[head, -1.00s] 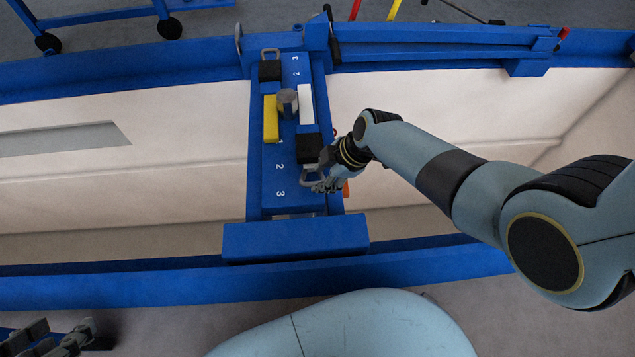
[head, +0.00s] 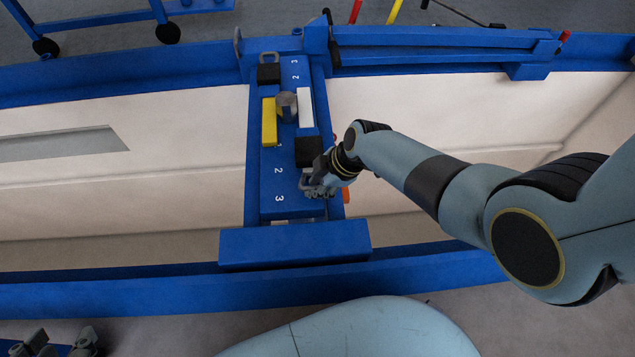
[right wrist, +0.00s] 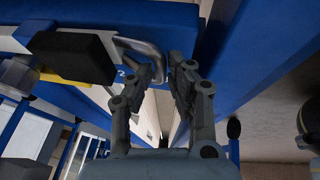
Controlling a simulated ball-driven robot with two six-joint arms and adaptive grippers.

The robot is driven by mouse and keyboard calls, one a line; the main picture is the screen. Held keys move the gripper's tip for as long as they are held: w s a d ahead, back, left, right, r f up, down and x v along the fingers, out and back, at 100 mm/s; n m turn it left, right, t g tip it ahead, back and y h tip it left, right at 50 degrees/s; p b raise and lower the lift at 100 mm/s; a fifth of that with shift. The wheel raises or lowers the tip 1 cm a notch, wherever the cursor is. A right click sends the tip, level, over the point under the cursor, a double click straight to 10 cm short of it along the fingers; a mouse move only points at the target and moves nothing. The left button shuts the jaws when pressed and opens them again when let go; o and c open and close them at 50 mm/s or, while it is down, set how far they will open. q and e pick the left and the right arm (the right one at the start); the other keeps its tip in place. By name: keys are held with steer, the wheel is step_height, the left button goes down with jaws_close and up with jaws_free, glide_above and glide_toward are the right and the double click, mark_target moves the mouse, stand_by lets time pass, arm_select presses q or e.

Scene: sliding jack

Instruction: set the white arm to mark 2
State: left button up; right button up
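The white arm (head: 306,108) lies on the right side of the blue jack body (head: 275,205). A grey loop handle (right wrist: 150,50) sticks out from the block. My right gripper (head: 314,188) is at this handle. In the wrist view its fingers (right wrist: 165,68) are apart, around the handle's outer end; contact cannot be told. My left gripper (head: 60,343) is open and empty at the bottom left, far from the jack.
A yellow arm (head: 269,122) with a black block (head: 269,74) lies left of a grey round post (head: 286,105). A blue crosspiece (head: 295,243) closes the near end. Blue rails (head: 150,290) run along the near side. Pale panels lie on both sides of the jack.

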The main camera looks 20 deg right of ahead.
jaws_close()
steer(key=s+p, duration=0.1)
steer(key=s, duration=0.1)
steer(key=s+a, duration=0.1)
steer(key=s, duration=0.1)
steer(key=s+a+p, duration=0.1)
steer(key=s, duration=0.2)
steer(key=shift+s+r+p, duration=0.1)
steer(key=shift+p, duration=0.2)
arm_select(q)
step_height(320, 180, up, 3)
steer(key=g, duration=0.3)
steer(key=shift+a+r, duration=0.1)
steer(key=shift+r, duration=0.05)
arm_select(e)
steer(key=shift+s+a, duration=0.1)
steer(key=shift+s, duration=0.2)
steer(key=shift+o, duration=2.3)
jaws_free()
